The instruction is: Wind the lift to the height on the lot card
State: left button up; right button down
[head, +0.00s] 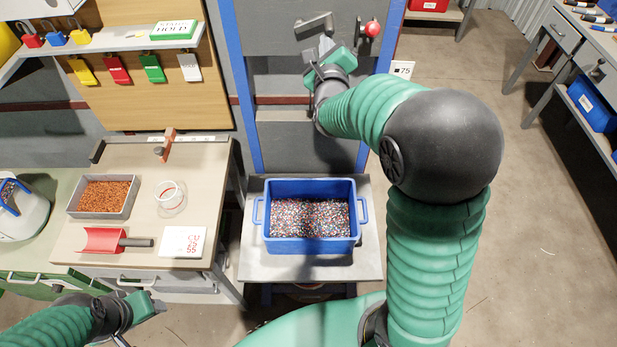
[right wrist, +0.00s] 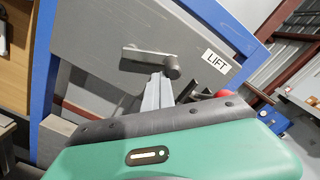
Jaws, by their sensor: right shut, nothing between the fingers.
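The lift has a blue frame (head: 241,85) and a grey platform (head: 262,268) bearing a blue crate (head: 311,246) of mixed granules. Its crank (head: 313,25) is a grey bar near the top of the grey panel; in the right wrist view the crank (right wrist: 150,57) has a dark knob beside a LIFT label (right wrist: 215,60). My right gripper (head: 325,48) is shut and empty, just below the crank; contact cannot be told. The white lot card (head: 183,241) on the left bench reads CU and 55. My left gripper (head: 150,303) is low at left, its fingers unclear.
A red knob (head: 372,29) sits right of the crank. A 75 tag (head: 404,69) stands beside the lift's right post. The left bench (head: 145,198) holds a granule tray (head: 72,209), a red scoop (head: 103,240) and a clear ring-shaped item. The floor at right is open.

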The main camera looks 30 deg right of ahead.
aim_at(326, 30)
jog(key=r, duration=0.1)
jog(key=r+p, duration=0.1)
jog(key=r, duration=0.2)
jog(key=shift+w+a+r, duration=0.1)
jog(key=shift+w+r, duration=0.15)
jog(key=shift+f, duration=0.2)
jog(key=shift+s+d+f+b, duration=0.5)
jog(key=shift+d+f+b, duration=0.3)
jog(key=shift+b, duration=0.3)
jog(key=shift+w+a, duration=0.1)
jog(key=shift+a, duration=0.1)
pick_arm(q)
jog(key=shift+s+d+f+b, duration=0.15)
jog(key=shift+f+b, duration=0.3)
jog(key=shift+f, duration=0.1)
jog(key=shift+s+d+f+b, duration=0.1)
jog(key=shift+f+b, duration=0.3)
jog(key=shift+f, duration=0.1)
pick_arm(e)
jog(key=v, duration=0.8)
jog(key=shift+a, duration=0.2)
